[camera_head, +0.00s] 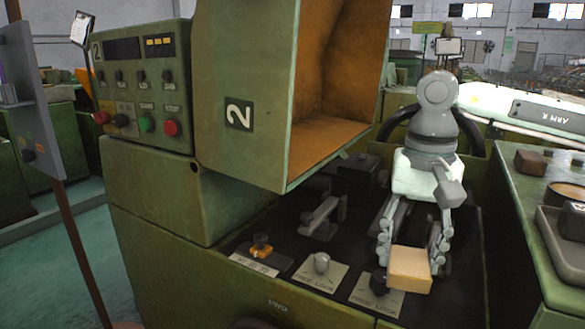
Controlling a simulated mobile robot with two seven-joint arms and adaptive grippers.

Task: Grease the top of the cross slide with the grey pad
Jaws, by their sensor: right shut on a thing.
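My right gripper (411,252) reaches down over the dark machine bed, its two grey fingers shut on a tan block (409,268). The block's visible faces are tan, not grey; its underside is hidden. I cannot tell whether it touches anything below. I cannot tell for sure which part is the cross slide; a dark block-shaped machine part (357,178) sits behind and left of the gripper, under the raised hood. My left gripper is not in view.
Knobs stand on labelled plates along the bed's front: orange-based (261,247), grey (321,263) and a dark one (379,283) close to the block. The open green hood (240,75) overhangs at left. A brown block (530,161) lies on the right-hand bench.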

